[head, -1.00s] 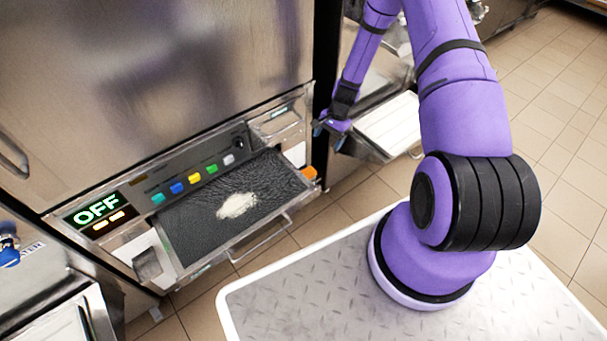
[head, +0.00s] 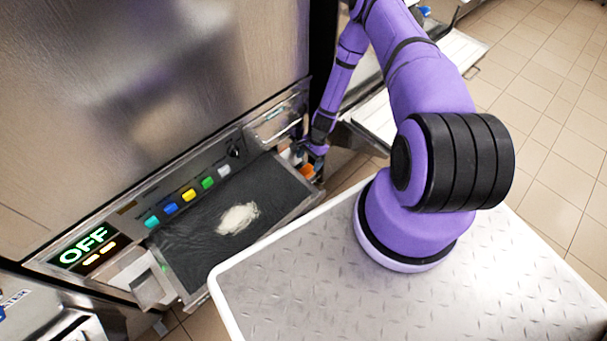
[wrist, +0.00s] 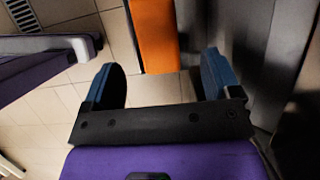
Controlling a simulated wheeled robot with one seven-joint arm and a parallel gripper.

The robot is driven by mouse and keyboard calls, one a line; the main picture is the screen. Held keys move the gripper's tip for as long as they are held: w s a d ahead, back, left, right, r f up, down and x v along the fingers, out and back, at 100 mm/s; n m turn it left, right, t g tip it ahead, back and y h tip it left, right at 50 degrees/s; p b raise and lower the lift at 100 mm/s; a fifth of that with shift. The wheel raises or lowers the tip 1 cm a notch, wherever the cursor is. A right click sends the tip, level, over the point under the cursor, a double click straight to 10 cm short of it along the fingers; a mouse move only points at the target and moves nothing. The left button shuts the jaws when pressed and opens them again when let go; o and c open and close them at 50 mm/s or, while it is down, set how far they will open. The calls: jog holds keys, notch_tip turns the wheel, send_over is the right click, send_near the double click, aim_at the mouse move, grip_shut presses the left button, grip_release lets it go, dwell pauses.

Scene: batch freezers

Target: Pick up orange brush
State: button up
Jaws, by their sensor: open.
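The orange brush (head: 308,172) shows as a small orange block at the right end of the machine's pulled-out tray, partly hidden by my gripper (head: 312,152). In the wrist view the brush (wrist: 153,38) is a flat orange strip coming down from the top edge. Its near end sits in the gap between the two blue fingertips of my gripper (wrist: 160,75), with space on both sides. The fingers are apart and do not visibly touch it. Its bristles cannot be made out, and its depth relative to the fingertips is unclear.
The freezer's black tray (head: 185,255) holds a white patch of powder or cream (head: 238,218). Colored buttons and an OFF display (head: 88,246) are above it. A grey metal wall (wrist: 235,60) stands close to the right finger. Tiled floor (head: 540,130) is open at right.

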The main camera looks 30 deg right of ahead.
aim_at(306, 171)
jog(key=shift+x, duration=3.15)
jog(key=shift+s+d, duration=0.15)
jog(key=shift+d, duration=0.05)
jog(key=shift+c, duration=0.5)
jog(key=c, duration=0.9)
